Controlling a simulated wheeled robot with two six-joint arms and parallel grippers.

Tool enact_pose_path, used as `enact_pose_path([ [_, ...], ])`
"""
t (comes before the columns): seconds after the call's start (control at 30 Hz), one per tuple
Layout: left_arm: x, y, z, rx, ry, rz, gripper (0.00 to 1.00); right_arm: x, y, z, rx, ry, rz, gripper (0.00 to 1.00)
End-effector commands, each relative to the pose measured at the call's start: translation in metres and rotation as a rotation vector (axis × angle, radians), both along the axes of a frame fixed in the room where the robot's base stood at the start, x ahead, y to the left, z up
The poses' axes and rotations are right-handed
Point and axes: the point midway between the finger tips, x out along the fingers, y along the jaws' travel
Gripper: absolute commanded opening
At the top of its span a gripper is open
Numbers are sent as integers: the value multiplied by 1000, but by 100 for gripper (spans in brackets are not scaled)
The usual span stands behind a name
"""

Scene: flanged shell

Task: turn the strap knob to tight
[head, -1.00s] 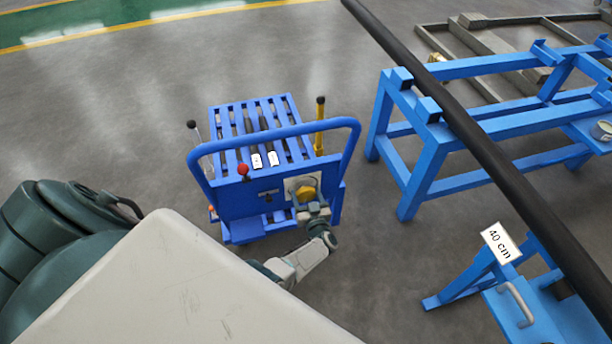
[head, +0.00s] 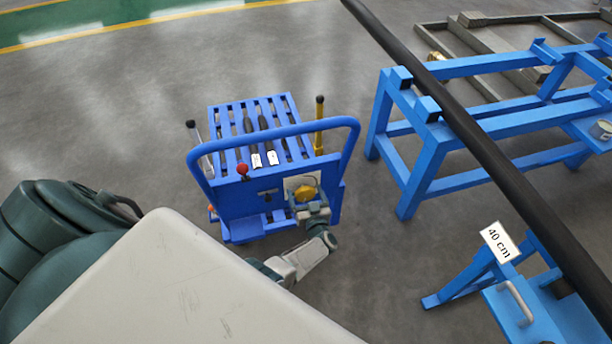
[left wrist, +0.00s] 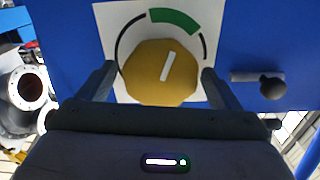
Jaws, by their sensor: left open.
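The strap knob is a yellow faceted knob (left wrist: 160,74) on a white dial plate (left wrist: 118,22) on the cart's blue front panel. Its white pointer line leans a little right of straight up, below the green arc (left wrist: 174,18) of the dial. In the head view the knob (head: 305,192) shows at the right of the panel. My left gripper (left wrist: 160,88) is open, with one finger on each side of the knob. I cannot tell whether the fingers touch it. It also shows in the head view (head: 311,205). My right gripper is not in view.
The blue cart (head: 228,205) has a tubular handle, a red-balled lever (head: 242,169) and a slatted top with dark bars. A small dark lever (left wrist: 270,85) sits right of the knob. Blue stands (head: 430,165) carry a long black pipe (head: 500,165) at the right. Floor at left is clear.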

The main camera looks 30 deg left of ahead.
Motion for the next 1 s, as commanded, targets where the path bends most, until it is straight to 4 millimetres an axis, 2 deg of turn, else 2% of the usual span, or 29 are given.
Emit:
enact_pose_path([
  [0.17,-9,-11,-1,-2,1,-1,86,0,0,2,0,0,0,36],
  [0.6,-62,-73,-1,-2,1,-1,86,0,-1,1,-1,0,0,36],
  [0.8,-70,-82,0,-1,1,0,86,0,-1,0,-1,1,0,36],
  [1.0,-70,-83,0,1,1,0,86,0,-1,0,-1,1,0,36],
])
